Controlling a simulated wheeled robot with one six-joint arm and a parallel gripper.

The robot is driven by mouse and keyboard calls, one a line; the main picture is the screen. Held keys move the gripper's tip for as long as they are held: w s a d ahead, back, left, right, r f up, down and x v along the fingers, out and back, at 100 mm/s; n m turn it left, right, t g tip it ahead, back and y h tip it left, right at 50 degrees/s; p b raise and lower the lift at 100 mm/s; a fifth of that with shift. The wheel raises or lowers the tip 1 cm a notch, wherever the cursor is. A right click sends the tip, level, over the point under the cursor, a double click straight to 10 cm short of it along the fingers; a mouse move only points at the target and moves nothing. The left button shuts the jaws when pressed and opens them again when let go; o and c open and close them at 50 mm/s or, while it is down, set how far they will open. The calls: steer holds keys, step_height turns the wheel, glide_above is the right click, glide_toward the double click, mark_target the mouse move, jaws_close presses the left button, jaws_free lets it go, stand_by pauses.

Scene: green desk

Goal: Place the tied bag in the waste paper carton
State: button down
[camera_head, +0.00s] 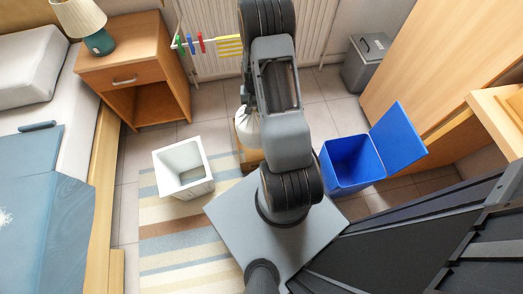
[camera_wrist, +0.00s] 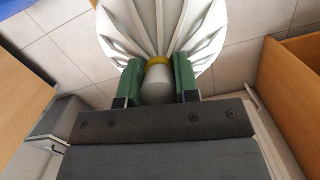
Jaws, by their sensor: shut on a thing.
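The tied bag is white and pleated, with a yellow tie at its neck; the wrist view shows it (camera_wrist: 160,28) beyond my fingers. My gripper (camera_wrist: 158,82) has green fingers and is shut on the neck of the bag. In the head view the bag (camera_head: 246,128) shows as a pale bulge left of my arm, which hides the rest of it and my fingers. A tan boxy thing (camera_head: 247,158) shows just below the bag, partly hidden; I cannot tell whether they touch. No container is clearly labelled as the waste paper carton.
A blue bin (camera_head: 345,187) with its lid open stands right of my arm. An open white bin (camera_head: 195,190) stands left on the striped rug (camera_head: 165,238). A grey lidded bin (camera_head: 362,72) stands at the back right. A wooden nightstand (camera_head: 128,76) and a bed bound the left.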

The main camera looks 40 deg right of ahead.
steer(key=shift+s+d+f, duration=0.1)
steer(key=shift+d+f, duration=0.15)
steer(key=shift+f, duration=0.35)
step_height(320, 180, down, 18)
steer(key=b, duration=0.7)
steer(key=shift+d+f, duration=0.1)
steer(key=shift+s+b, duration=0.1)
steer(key=shift+b, duration=0.2)
steer(key=shift+f, duration=0.25)
steer(key=c, duration=0.8)
jaws_free()
steer(key=shift+r, duration=0.1)
steer(key=shift+c, duration=0.2)
